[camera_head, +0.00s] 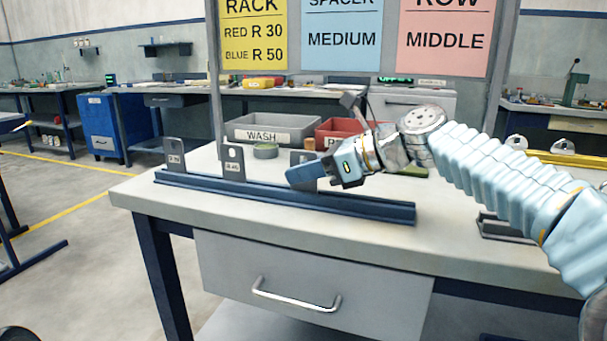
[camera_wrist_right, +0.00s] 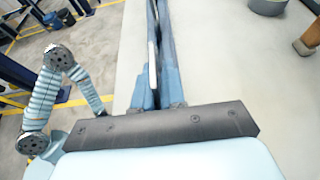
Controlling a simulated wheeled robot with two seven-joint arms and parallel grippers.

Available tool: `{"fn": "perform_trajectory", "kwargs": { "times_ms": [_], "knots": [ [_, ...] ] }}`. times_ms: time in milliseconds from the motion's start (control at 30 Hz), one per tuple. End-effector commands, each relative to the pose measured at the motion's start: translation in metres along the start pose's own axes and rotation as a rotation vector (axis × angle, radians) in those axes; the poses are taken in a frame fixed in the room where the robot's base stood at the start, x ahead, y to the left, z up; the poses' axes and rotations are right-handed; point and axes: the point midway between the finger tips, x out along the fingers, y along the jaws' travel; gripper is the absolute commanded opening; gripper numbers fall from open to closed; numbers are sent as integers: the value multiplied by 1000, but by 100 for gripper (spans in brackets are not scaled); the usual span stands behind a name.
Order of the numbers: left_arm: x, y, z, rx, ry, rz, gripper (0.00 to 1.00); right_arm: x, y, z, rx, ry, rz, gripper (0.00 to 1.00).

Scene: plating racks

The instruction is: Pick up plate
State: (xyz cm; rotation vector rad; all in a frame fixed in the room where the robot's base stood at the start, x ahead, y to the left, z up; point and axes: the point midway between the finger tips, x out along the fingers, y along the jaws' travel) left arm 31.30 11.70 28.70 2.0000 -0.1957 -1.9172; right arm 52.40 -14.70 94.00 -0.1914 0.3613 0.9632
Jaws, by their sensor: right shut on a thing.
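A long blue rack rail (camera_head: 350,207) lies along the front of the bench. Grey upright plates with holes stand in it: one at the left end (camera_head: 174,152) and one further right (camera_head: 233,160). A third grey plate (camera_head: 302,156) stands behind my right gripper (camera_head: 305,173), mostly hidden by its fingers. My right gripper is shut on this third plate, just above the rail. In the right wrist view the blue fingers (camera_wrist_right: 157,85) are close together, with a thin pale edge between them. My left gripper is not in the head view.
A grey WASH bin (camera_head: 270,131) and a red bin (camera_head: 340,128) stand behind the rail. Signs (camera_head: 343,38) hang above. A dark fixture (camera_head: 500,228) lies at the right; the front bench strip is clear.

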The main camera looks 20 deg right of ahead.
Motion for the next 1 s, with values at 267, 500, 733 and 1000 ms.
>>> {"fn": "perform_trajectory", "kwargs": {
  "times_ms": [267,500,733,1000],
  "knots": [
    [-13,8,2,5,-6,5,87,-12,0,30,-3,-3,0,0],
    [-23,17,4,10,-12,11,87,-46,40,73,-7,-4,0,0],
    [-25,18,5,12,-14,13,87,-76,93,91,-5,-3,0,0],
    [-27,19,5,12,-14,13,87,-93,127,100,0,-1,0,0]
  ]
}}
